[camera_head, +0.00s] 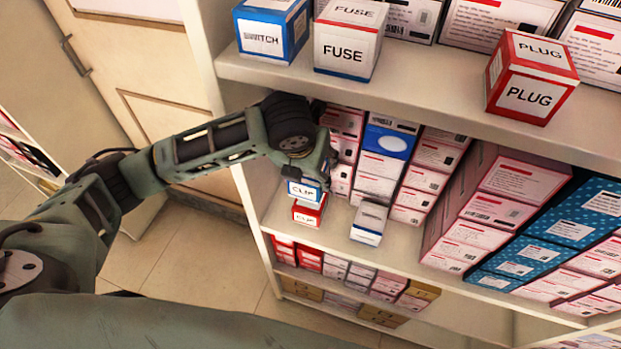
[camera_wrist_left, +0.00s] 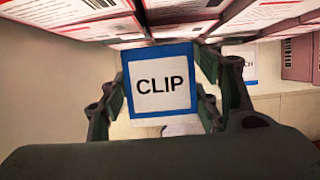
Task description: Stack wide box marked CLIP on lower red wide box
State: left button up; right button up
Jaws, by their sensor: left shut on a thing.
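The blue-and-white wide box marked CLIP (camera_head: 304,190) is between the fingers of my left gripper (camera_head: 314,174) at the left end of the middle shelf. In the left wrist view the CLIP box (camera_wrist_left: 160,82) faces the camera, upright, with a gripper (camera_wrist_left: 163,68) finger on each side. The lower red wide box (camera_head: 308,214) stands on the shelf directly under the CLIP box in the head view. I cannot tell whether the two touch. The gripper hides the CLIP box's top. My right gripper is not in view.
A pale box (camera_head: 369,222) stands just right of the red box. Stacked cartons (camera_head: 415,170) fill the shelf behind and to the right. The upper shelf board (camera_head: 420,85) overhangs, bearing boxes marked FUSE (camera_head: 345,52) and PLUG (camera_head: 528,92). The shelf's side panel is close on the left.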

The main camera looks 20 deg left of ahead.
aim_at(303, 181)
pick_arm(q)
notch_tip(303, 181, down, 3)
jog(key=shift+w+p, duration=0.15)
jog(key=shift+p, duration=0.15)
notch_tip(303, 181, down, 3)
jog(key=shift+f+p, duration=0.15)
jog(key=shift+p, duration=0.3)
jog(key=shift+w+f+p, duration=0.1)
jog(key=shift+f+p, duration=0.05)
jog(key=shift+p, duration=0.2)
jog(key=shift+f, duration=0.25)
jog(key=o, duration=1.3)
jog(key=shift+o, duration=0.2)
jog(key=b+v, duration=0.1)
jog(key=v, duration=1.1)
